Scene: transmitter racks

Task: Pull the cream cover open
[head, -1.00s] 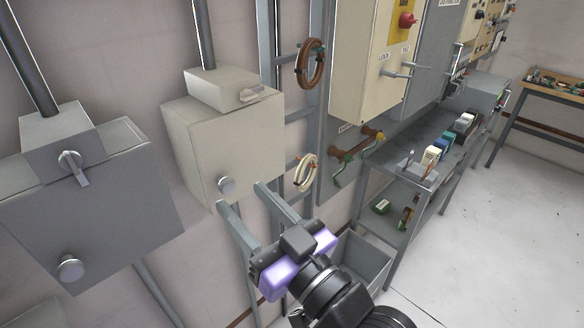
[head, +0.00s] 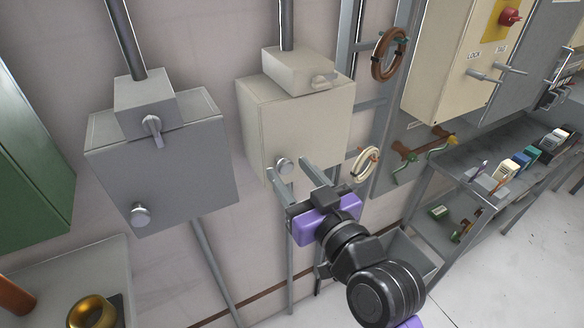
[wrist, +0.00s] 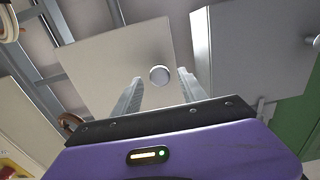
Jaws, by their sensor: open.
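The cream cover (head: 300,130) is the front of a box on the wall and looks closed. Its round silver knob (head: 285,164) is near the lower left of the front. In the wrist view, the cover (wrist: 105,60) fills the upper middle and the knob (wrist: 159,74) shows between my two fingers. My gripper (head: 287,174) is open and empty, with its fingertips close to the knob, one to each side in the picture. I cannot tell whether either finger touches the knob.
A grey box (head: 165,165) with a similar knob hangs to the left. A green cabinet (head: 30,160) is at the far left. Coiled rings hang on the rack to the right, by a cream cabinet (head: 450,60) with a red switch. A grey bin (head: 408,255) is below.

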